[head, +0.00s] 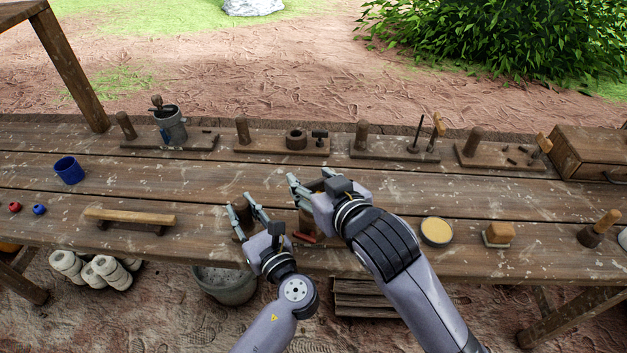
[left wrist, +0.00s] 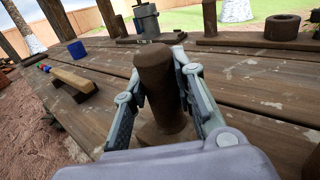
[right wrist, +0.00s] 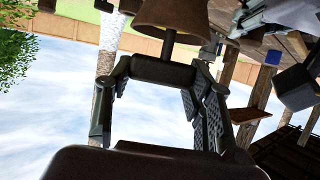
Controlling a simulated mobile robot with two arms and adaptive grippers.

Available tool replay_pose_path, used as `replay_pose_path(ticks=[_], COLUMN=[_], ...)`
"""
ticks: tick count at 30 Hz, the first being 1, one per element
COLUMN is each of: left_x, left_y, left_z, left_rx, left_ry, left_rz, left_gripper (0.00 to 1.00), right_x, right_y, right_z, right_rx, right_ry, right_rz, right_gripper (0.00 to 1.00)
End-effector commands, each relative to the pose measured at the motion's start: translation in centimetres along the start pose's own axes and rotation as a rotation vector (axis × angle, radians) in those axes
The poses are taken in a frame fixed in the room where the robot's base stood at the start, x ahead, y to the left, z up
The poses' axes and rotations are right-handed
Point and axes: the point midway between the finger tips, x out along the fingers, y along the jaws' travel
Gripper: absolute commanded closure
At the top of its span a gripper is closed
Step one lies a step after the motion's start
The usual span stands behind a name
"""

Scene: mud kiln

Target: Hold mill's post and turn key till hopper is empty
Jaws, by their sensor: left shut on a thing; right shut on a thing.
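A thick brown wooden post (left wrist: 156,85) stands upright between the fingers of my left gripper (left wrist: 158,68) in the left wrist view. In the head view my left gripper (head: 240,203) is at the table's front edge, shut on the post. My right gripper (head: 309,182) is just right of it, and its hand hides most of the mill. In the right wrist view my right gripper (right wrist: 163,75) is shut on a dark bar-like key (right wrist: 165,72). A brown flared part (right wrist: 172,15) of the mill adjoins the key. The hopper's inside is hidden.
Wooden boards with posts line the table's back; one bears a grey tankard (head: 172,126). A blue cup (head: 69,171) and wooden rail (head: 130,215) are left. A yellow-filled bowl (head: 437,232) and block (head: 498,235) are right. The middle planks are mostly clear.

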Motion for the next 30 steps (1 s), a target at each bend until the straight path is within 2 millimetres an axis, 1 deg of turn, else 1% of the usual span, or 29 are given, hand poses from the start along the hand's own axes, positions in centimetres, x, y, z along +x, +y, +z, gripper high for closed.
replay_pose_path(ticks=[11, 12, 21, 30], left_x=[-0.08, -0.08, -0.03, 0.01], left_y=[-0.16, -0.16, -0.09, -0.02], left_z=[0.10, 0.10, 0.09, 0.08], left_rx=[-0.003, -0.003, -0.002, -0.002], left_ry=[-0.002, -0.002, -0.001, -0.001], left_rz=[-0.004, -0.004, -0.002, 0.000], left_gripper=[1.00, 1.00, 1.00, 1.00], right_x=[0.05, 0.05, 0.02, -0.06], right_y=[-0.05, -0.05, 0.00, 0.03], right_z=[0.21, 0.21, 0.09, 0.03], right_rx=[0.003, 0.003, 0.002, 0.002], right_ry=[-0.006, -0.006, -0.003, -0.001], right_rz=[0.002, 0.002, 0.003, 0.004], right_gripper=[0.79, 0.50, 0.30, 0.30])
